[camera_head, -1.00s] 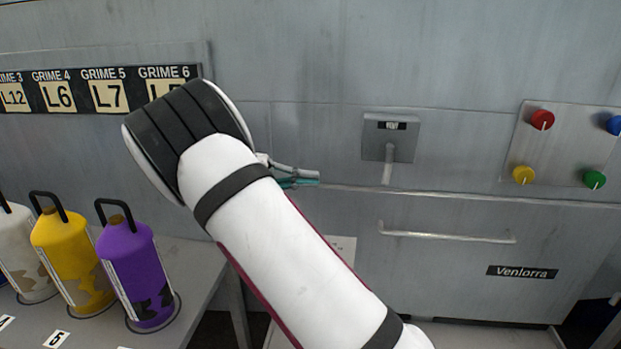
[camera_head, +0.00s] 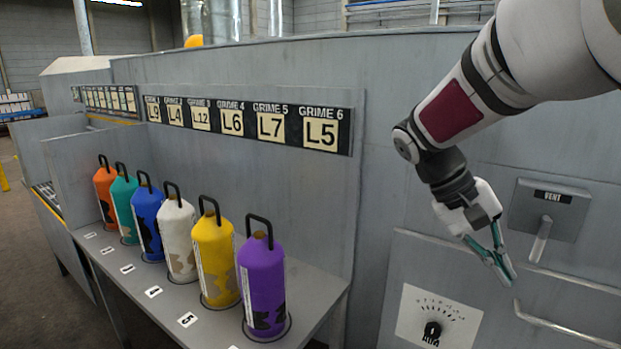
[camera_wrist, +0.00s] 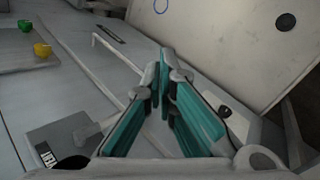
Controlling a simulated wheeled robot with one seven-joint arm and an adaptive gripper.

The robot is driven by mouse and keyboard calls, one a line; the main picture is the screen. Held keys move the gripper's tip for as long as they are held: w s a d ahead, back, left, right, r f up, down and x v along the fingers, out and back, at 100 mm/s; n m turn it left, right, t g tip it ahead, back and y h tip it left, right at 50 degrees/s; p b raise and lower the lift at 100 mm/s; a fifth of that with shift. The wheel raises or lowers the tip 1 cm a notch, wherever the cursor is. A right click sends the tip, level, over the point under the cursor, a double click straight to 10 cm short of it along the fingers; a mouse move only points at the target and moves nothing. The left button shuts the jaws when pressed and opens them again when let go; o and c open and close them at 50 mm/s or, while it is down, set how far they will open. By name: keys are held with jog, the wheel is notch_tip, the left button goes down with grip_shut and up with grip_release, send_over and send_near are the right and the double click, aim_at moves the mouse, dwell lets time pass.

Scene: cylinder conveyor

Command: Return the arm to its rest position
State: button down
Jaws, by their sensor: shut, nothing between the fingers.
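My gripper (camera_head: 506,272) hangs at the right of the head view, pointing down, in front of the grey machine panel (camera_head: 455,262). Its teal-lined fingers are shut with nothing between them. In the wrist view my gripper (camera_wrist: 165,70) points past the panel, with its fingertips close together. My arm comes in from the upper right of the head view and bends down at the wrist. The gripper appears apart from the vent lever (camera_head: 541,240) and the door handle (camera_head: 560,325); the exact gap cannot be told.
A shelf (camera_head: 150,295) at left holds a row of several coloured cylinders, with a purple one (camera_head: 262,285) nearest. A label strip (camera_head: 250,122) is above them. A dial (camera_head: 432,330) sits below the gripper. Yellow and green knobs (camera_wrist: 42,50) show in the wrist view.

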jog(key=s+a+n+t+y+p, duration=0.1)
jog(key=s+a+t+y, duration=0.2)
jog(key=s, duration=0.6)
jog(key=s+a+r+n+t+y, duration=0.1)
jog(key=s+a+t+y, duration=0.2)
jog(key=s+a+t, duration=0.2)
jog(key=s+a, duration=0.2)
jog(key=s, duration=0.2)
jog(key=shift+s+r+y+p, duration=0.15)
jog(key=shift+r+y+p, duration=0.1)
jog(key=shift+y+p, duration=0.1)
